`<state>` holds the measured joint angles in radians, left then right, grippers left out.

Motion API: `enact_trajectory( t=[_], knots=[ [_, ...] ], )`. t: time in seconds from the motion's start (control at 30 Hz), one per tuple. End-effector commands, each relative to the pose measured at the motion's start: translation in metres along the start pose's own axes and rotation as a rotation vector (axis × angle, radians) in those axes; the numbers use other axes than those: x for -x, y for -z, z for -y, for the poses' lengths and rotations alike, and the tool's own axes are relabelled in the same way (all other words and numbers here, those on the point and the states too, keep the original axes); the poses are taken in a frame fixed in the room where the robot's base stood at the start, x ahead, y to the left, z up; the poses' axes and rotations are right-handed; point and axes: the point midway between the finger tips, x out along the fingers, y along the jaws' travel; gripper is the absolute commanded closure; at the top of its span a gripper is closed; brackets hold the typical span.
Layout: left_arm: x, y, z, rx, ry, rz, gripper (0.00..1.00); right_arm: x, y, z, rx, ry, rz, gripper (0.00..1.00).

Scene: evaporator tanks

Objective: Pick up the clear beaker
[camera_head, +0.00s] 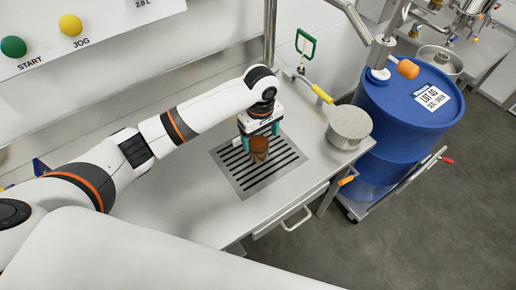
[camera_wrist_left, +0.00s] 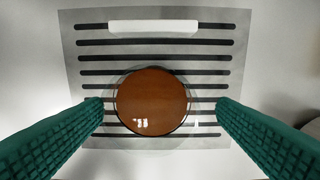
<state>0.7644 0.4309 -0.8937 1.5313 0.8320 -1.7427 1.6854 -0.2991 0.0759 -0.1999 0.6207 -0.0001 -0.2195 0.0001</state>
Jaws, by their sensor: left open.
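The clear beaker (camera_wrist_left: 152,102) holds a brown liquid and stands upright on the slotted drain grate (camera_wrist_left: 85,70). In the head view the beaker (camera_head: 259,148) shows partly, below my left gripper. My left gripper (camera_head: 259,142) is over the grate with its green fingers on either side of the beaker. In the left wrist view the fingers of my left gripper (camera_wrist_left: 160,112) are open, with a gap between each finger and the beaker. How low the fingertips are along the beaker is hard to tell. My right gripper is not in view.
A steel pot (camera_head: 349,125) with a yellow handle stands at the counter's right edge. A blue drum (camera_head: 405,105) stands beyond it on a cart. A panel with START and JOG buttons (camera_head: 70,25) is at the upper left. The counter (camera_head: 180,200) around the grate is clear.

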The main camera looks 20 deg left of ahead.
Motion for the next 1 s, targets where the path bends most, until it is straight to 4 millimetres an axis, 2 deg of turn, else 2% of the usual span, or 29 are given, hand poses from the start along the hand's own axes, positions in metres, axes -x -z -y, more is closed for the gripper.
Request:
enact_trajectory(
  t=[0.3, 0.63, 0.93, 0.97, 1.0],
  knots=[
    [-0.044, -0.002, -0.007, 0.001, -0.004, 0.000, 0.19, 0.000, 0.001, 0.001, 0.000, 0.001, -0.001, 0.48],
    [-0.051, -0.002, -0.007, 0.000, -0.002, 0.001, 0.19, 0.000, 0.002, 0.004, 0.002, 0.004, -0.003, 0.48],
    [-0.051, -0.002, -0.007, 0.000, -0.002, 0.001, 0.68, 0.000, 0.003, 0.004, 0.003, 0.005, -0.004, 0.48],
    [-0.051, -0.002, -0.007, 0.000, -0.001, 0.001, 0.73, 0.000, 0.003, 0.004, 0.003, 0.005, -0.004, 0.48],
    [-0.050, -0.002, -0.007, 0.000, 0.000, 0.001, 0.73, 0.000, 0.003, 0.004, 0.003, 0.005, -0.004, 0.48]
  ],
)
